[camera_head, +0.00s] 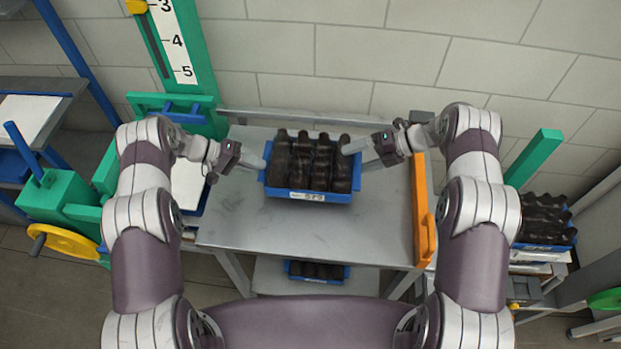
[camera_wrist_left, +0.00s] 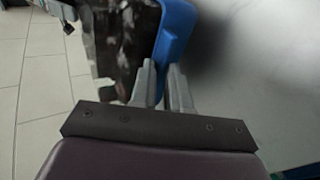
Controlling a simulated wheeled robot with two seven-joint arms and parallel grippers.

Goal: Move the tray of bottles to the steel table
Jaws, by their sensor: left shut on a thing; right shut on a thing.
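A blue tray (camera_head: 343,198) full of dark bottles (camera_head: 312,160) is at the back of the grey steel table (camera_head: 300,235) in the head view. A white label is on its front wall. My left gripper (camera_head: 262,160) is shut on the tray's left side, and my right gripper (camera_head: 357,150) is shut on its right side. In the left wrist view, the fingers (camera_wrist_left: 163,88) close on the blue tray wall (camera_wrist_left: 177,35), with dark bottles (camera_wrist_left: 120,40) beside it. The tray looks level. I cannot tell whether it rests on the table or hangs just above it.
An orange bar (camera_head: 423,210) stands along the table's right edge. A green column (camera_head: 190,60) with a number scale rises at the back left. Another blue tray (camera_head: 340,276) sits on the lower shelf, and one more (camera_head: 545,246) stands at right. The table's front is clear.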

